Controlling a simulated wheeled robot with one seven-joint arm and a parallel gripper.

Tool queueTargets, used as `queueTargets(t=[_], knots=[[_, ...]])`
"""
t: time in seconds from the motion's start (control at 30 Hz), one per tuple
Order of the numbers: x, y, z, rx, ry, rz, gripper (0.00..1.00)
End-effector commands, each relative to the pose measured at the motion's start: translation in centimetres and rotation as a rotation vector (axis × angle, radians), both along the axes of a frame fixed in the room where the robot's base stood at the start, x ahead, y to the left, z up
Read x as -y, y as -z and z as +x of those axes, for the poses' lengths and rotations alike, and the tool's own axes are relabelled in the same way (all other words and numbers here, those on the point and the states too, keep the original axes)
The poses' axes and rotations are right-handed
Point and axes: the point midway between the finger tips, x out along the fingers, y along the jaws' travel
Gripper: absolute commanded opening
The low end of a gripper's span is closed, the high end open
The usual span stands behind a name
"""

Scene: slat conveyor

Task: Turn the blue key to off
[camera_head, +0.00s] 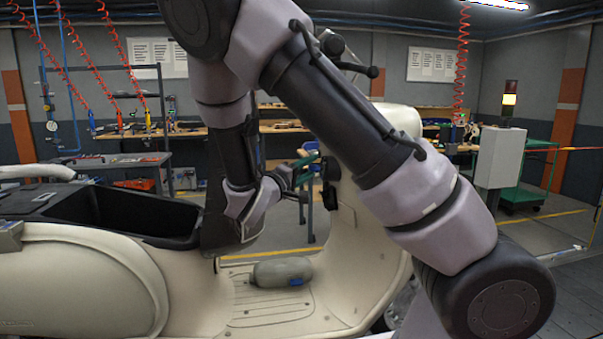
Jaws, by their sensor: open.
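A cream scooter (375,215) stands across the view, its leg shield upright at right of centre. A dark fitting (331,172) sits on the inner side of the leg shield. I cannot make out the blue key or its position there; my gripper and arm cover part of that area. My gripper (306,174) points right toward the dark fitting, close to it; I cannot tell whether they touch. It is open, and I see nothing held in it. Small blue-green parts show just above the fingers, too small to identify.
A grey-green rounded canister (282,271) with a small blue patch lies on the scooter's footboard. The open black seat compartment (120,213) is at left. Workbenches, red coiled hoses and a grey cabinet (499,158) with a lit yellow lamp stand behind. My arm crosses the handlebar area.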

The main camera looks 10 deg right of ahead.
Motion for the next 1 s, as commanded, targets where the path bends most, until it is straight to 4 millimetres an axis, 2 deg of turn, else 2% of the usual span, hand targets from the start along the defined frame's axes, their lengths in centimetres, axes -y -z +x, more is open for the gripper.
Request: queueTargets(t=[0.3,0.37,0.43,0.47,0.77,1.0], knots=[[0.25,-0.04,0.23,0.000,0.000,0.000,0.47],[0.24,-0.04,0.22,0.000,0.000,0.000,0.28],[0.24,-0.04,0.22,0.000,0.000,0.000,0.02],[0.24,-0.04,0.21,0.000,0.000,0.000,0.00],[0.24,-0.05,0.20,-0.009,-0.001,0.001,0.00],[0.25,-0.01,0.15,-0.202,-0.024,0.005,0.00]])
